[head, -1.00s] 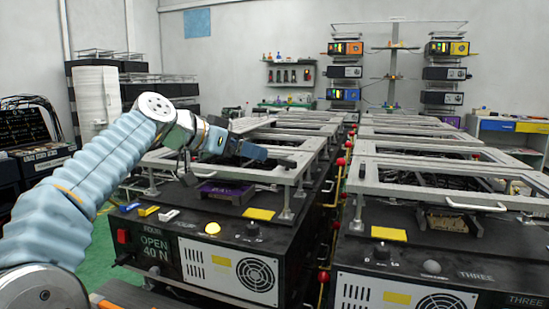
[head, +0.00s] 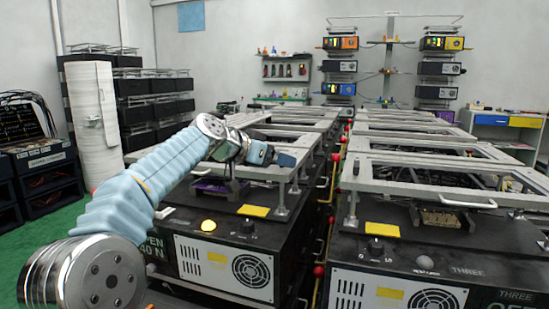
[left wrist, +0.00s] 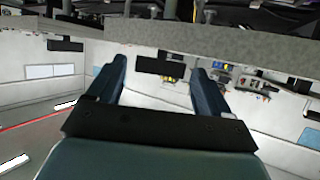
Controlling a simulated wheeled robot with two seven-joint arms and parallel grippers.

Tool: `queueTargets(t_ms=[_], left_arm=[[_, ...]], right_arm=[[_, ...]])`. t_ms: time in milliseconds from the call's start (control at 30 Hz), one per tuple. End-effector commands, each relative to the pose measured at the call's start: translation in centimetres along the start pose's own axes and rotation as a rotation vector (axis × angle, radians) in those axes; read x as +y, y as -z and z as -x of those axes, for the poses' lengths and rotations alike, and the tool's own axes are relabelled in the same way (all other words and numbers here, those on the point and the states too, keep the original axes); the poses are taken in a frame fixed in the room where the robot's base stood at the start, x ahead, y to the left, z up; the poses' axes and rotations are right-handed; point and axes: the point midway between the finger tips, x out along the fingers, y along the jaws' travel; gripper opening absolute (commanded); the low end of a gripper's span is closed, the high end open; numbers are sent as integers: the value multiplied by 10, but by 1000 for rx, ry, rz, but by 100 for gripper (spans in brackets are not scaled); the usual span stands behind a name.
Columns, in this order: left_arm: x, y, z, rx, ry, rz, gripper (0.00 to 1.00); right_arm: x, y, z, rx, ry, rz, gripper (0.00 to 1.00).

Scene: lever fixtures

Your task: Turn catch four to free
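Fixture four is the black box (head: 215,238) left of centre, with a light metal frame (head: 290,180) raised above it. Its label is partly hidden behind my left arm; "PEN" and "40 N" show. My left gripper (head: 273,156) is over the front part of the frame. In the left wrist view its two fingers (left wrist: 160,68) stand apart with nothing gripped. My right gripper is not in view.
Fixture three (head: 405,270) stands to the right, past a narrow gap with red knobs (head: 318,271) and yellow bars. In the left wrist view a grey frame bar (left wrist: 170,35) crosses close above the fingertips. More framed fixtures stretch behind.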

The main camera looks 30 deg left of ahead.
Motion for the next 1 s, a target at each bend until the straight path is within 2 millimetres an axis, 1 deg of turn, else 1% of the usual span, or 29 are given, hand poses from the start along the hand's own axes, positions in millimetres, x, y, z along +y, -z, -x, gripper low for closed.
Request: queueTargets(t_ms=[33, 300, 467, 667, 767, 1000], left_arm=[[0, 0, 0, 0, 0, 0, 71], [0, 0, 0, 0, 0, 0, 30], [0, 0, 1, -1, 6, 3, 29], [3, 1, 1, 0, 60, 24, 29], [4, 3, 2, 0, 110, 44, 29], [9, 4, 1, 0, 243, 96, 29]], right_arm=[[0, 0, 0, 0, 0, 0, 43], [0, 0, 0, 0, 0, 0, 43], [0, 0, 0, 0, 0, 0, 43], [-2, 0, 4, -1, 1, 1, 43], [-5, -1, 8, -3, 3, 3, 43], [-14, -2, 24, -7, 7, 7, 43]])
